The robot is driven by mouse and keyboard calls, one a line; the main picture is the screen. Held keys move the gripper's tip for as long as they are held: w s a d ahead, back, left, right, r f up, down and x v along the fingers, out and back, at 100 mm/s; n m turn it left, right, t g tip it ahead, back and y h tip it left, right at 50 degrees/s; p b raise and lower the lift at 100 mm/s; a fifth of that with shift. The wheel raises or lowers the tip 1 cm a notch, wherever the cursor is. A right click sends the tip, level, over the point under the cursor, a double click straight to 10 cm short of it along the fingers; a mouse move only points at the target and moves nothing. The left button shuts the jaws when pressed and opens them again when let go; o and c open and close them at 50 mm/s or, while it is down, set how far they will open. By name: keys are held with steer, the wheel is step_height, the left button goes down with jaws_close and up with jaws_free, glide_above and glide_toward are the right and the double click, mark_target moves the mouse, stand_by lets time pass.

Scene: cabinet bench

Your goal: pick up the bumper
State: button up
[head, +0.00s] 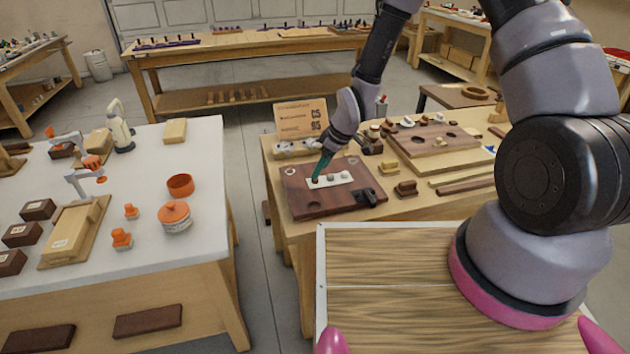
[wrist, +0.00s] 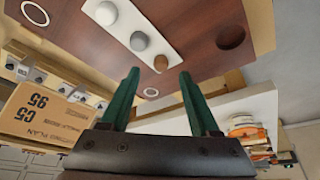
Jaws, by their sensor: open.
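Several small round pieces that look like bumpers sit on a white strip (head: 343,182) on a dark brown board (head: 300,202). I cannot tell which one the task calls the bumper. My gripper (head: 320,167) is over the strip's left end in the head view. Its green fingers (wrist: 158,76) are open and empty, with the brown piece just beyond the gap between the tips. I cannot tell contact.
A cardboard sign (head: 301,120) stands behind the board. A larger board with round holes (head: 435,143) lies at back right. A white-topped table (head: 140,160) with orange parts stands left, across a floor gap.

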mark_target(318, 180)
steer(key=x, duration=0.3)
steer(key=shift+s+f, duration=0.1)
steer(key=shift+f, duration=0.1)
steer(key=shift+c, duration=0.4)
jaws_close()
steer(key=shift+r, duration=0.2)
